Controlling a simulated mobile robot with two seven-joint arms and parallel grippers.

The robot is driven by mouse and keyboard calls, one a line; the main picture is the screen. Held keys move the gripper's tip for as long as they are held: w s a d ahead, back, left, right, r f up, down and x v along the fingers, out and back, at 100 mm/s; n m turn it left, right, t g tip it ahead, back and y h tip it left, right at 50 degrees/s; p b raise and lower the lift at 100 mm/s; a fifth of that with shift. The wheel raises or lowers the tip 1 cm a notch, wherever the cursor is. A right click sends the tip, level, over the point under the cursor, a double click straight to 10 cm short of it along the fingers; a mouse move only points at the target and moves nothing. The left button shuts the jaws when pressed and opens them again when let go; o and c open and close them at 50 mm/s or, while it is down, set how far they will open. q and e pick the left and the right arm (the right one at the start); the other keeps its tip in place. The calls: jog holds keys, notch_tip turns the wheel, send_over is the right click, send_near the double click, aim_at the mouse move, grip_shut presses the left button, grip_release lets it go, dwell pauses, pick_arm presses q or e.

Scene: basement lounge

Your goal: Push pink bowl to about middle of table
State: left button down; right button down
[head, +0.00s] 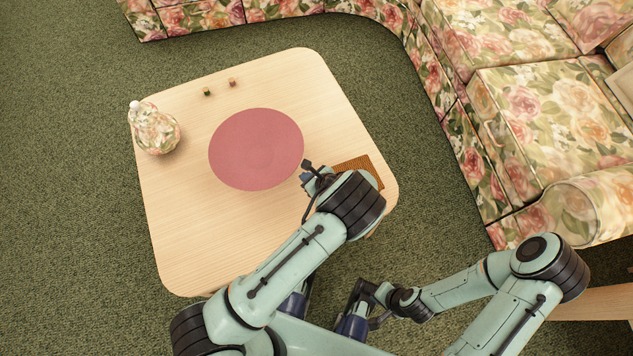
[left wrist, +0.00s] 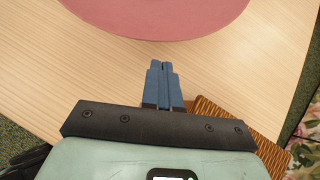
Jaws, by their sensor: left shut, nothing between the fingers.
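The pink bowl (head: 256,150), round and wide, sits on the light wooden table (head: 190,240), around the middle of its top. Its near rim also shows at the top of the left wrist view (left wrist: 155,18). My left gripper (head: 307,180) is just off the bowl's lower right edge in the head view. In the left wrist view its blue fingers (left wrist: 161,66) are shut with nothing between them. A strip of bare wood shows between the fingertips and the bowl there. My right gripper (head: 358,306) is low in the head view, off the table; its fingers are unclear.
A floral lidded jar (head: 156,131) stands at the table's left edge. A brown woven mat (head: 358,166) lies partly under my left arm. A floral sofa (head: 520,110) borders the right.

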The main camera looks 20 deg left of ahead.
aim_at(294, 168)
pick_arm(q)
jog(key=shift+w+a+r, duration=0.1)
jog(key=shift+w+a, duration=0.2)
jog(key=shift+a, duration=0.3)
jog(key=shift+w+a, duration=0.3)
jog(key=shift+a, duration=0.3)
pick_arm(e)
jog(key=shift+w+d+f, duration=0.1)
jog(key=shift+w, duration=0.2)
pick_arm(q)
jog(key=shift+w+a, duration=0.25)
jog(key=shift+a, duration=0.35)
jog(key=shift+w+a, duration=0.25)
jog(key=shift+a, duration=0.35)
jog(key=shift+w+a, duration=0.25)
jog(key=shift+a, duration=0.35)
pick_arm(e)
jog(key=shift+w+f, duration=0.1)
jog(key=shift+f, duration=0.05)
pick_arm(q)
jog(key=shift+d, duration=0.2)
